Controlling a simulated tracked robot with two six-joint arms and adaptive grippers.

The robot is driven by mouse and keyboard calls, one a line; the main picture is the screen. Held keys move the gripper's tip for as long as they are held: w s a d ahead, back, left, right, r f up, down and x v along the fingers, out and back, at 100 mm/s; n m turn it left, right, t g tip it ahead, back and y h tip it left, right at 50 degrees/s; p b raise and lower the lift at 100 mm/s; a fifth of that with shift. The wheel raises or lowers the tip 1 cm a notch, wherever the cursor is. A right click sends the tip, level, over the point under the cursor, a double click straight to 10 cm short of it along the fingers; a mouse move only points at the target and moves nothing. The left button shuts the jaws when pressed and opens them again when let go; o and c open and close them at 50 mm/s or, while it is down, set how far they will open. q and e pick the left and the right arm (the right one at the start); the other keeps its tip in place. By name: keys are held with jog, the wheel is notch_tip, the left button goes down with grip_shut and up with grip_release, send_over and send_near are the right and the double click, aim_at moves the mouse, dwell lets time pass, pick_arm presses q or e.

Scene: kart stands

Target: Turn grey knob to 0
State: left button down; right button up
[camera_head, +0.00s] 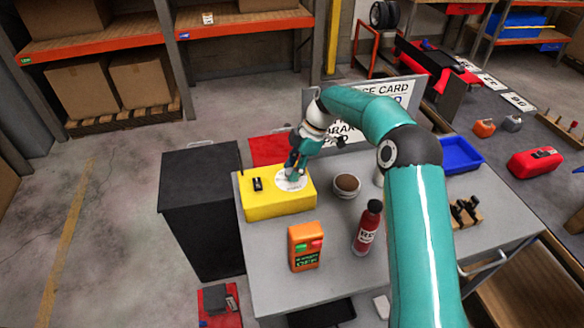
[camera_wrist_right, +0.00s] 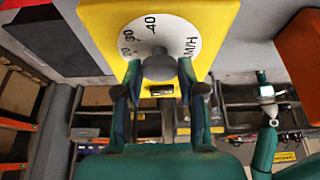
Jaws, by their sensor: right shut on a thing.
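The yellow box (camera_head: 262,206) sits at the back left of the grey cart top, with a white round dial (camera_head: 281,185) and a small black switch (camera_head: 257,184) on its top. In the right wrist view the grey knob (camera_wrist_right: 158,65) stands at the dial's centre; the numbers 20, 30 and 40 and the letters M/H are readable. The 0 mark and the knob's pointer are not visible. My right gripper (camera_head: 292,172) reaches down onto the dial, its fingers shut on the knob from both sides.
On the cart stand a brown-filled bowl (camera_head: 346,186), an orange device (camera_head: 304,247), a red bottle (camera_head: 367,228), a blue tray (camera_head: 460,154) and a wooden holder with black items (camera_head: 466,213). A black cabinet (camera_head: 202,208) stands left of the cart.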

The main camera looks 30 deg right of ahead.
jog(key=shift+d+r, duration=0.1)
jog(key=shift+d, duration=0.05)
jog(key=o, duration=1.1)
jog(key=v, duration=1.1)
jog(key=shift+d+r, duration=0.1)
jog(key=shift+r, duration=0.25)
